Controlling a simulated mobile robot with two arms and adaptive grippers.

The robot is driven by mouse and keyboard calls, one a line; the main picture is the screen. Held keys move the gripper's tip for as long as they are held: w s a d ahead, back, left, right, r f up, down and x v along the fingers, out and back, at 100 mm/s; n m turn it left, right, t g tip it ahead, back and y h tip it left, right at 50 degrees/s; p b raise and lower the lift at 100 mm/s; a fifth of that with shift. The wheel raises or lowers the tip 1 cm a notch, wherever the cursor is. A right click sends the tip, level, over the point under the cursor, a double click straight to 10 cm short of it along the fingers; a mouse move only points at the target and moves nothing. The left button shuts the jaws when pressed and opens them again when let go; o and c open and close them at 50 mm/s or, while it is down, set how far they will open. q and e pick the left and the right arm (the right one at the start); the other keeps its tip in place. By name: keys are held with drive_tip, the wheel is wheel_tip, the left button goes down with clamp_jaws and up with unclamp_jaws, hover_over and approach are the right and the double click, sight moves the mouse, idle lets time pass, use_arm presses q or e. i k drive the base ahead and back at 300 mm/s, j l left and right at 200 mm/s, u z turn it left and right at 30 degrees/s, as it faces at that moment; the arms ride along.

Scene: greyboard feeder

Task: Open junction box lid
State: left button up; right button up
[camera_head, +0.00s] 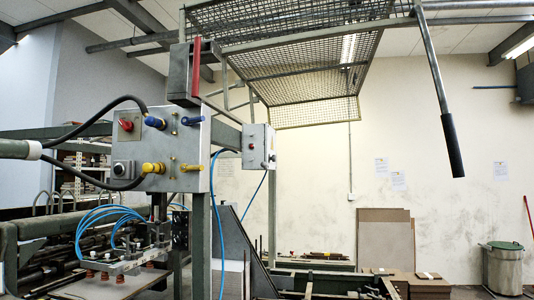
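No separate junction box with an obvious lid stands out. A grey metal control box (190,170) with red, blue and yellow knobs is mounted on the machine frame at left centre. A smaller grey box (257,147) with a red button sits just right of it. Both look closed from this side, and I cannot tell whether either is the junction box. No gripper of mine shows in the head view, so its distance from the boxes cannot be seen.
A wire mesh guard (290,50) hangs overhead. A lever with a black grip (452,145) hangs at right. Feeder machinery with blue hoses (105,215) fills the lower left. Brown boards (385,240) lean at the back wall, and a metal bin (502,268) stands far right.

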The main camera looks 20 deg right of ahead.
sight(270, 134)
drive_tip(key=i+l+z, duration=0.2)
drive_tip(key=l, duration=0.15)
drive_tip(key=i+l+z, duration=0.25)
drive_tip(key=l, duration=0.15)
drive_tip(key=i+l+z, duration=0.2)
drive_tip(key=k+l, duration=0.05)
drive_tip(key=l, duration=0.05)
